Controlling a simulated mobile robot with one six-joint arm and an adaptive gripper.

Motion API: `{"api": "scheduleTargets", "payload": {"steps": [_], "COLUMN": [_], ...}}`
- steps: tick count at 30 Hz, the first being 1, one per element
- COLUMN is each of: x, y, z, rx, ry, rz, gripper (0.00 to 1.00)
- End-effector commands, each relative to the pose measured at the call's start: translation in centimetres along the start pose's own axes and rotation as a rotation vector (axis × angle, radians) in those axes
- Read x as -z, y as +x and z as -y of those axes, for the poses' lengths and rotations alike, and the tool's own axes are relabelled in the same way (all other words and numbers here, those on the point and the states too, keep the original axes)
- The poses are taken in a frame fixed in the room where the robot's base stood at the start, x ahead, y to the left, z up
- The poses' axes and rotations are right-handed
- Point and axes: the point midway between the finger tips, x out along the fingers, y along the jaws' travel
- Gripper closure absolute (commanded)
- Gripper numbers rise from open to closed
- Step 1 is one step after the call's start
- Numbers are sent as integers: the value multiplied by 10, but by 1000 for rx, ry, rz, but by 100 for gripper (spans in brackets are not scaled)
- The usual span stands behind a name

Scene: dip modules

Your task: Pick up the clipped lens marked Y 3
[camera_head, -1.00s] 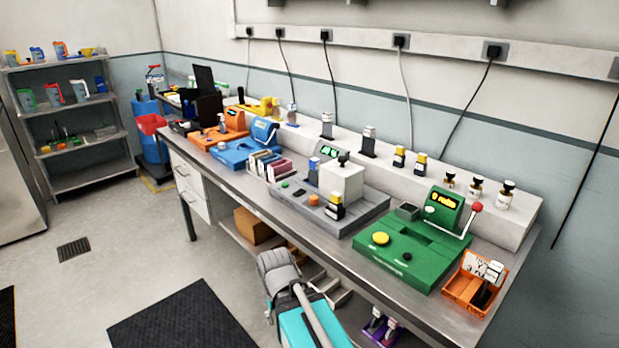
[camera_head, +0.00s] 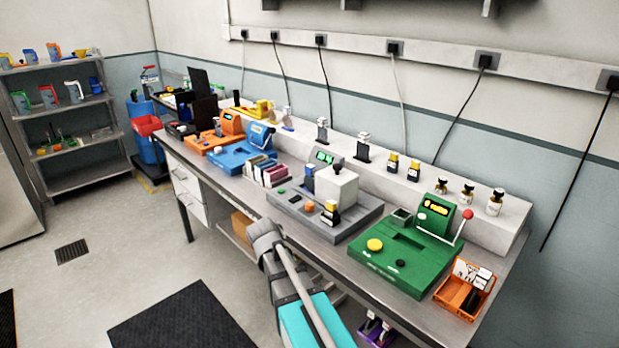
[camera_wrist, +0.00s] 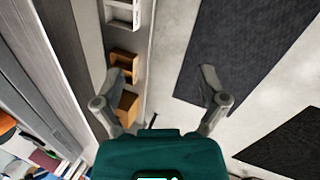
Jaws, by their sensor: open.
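I cannot make out a marking Y 3 on anything, so I cannot tell which thing is the clipped lens. Small upright pieces stand along the raised white ledge (camera_head: 440,205) at the back of the bench, among them a dark-and-silver one (camera_head: 363,147) and another like it (camera_head: 322,130). An orange bin (camera_head: 452,304) at the bench's right end holds white and dark pieces, too small to read. My gripper (camera_wrist: 160,82) is open and empty in the wrist view, its two fingers spread above the floor. The head view shows my arm in front of the bench, but not the fingers clearly.
A green machine with a lever (camera_head: 400,262), a grey machine with a white block (camera_head: 335,190), a blue machine (camera_head: 232,155) and an orange one (camera_head: 205,142) crowd the bench. The floor in front is open, with a dark mat (camera_head: 180,325).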

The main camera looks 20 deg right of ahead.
Motion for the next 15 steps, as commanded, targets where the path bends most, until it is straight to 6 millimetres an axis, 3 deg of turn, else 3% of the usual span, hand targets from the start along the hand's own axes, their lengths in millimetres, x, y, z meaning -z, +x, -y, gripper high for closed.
{"api": "scheduleTargets", "payload": {"steps": [1, 15], "x": [16, 106], "y": [-13, -89], "z": [-25, -192], "rx": [-46, -427], "ry": [-74, -852], "rz": [12, 316], "gripper": [8, 8]}}
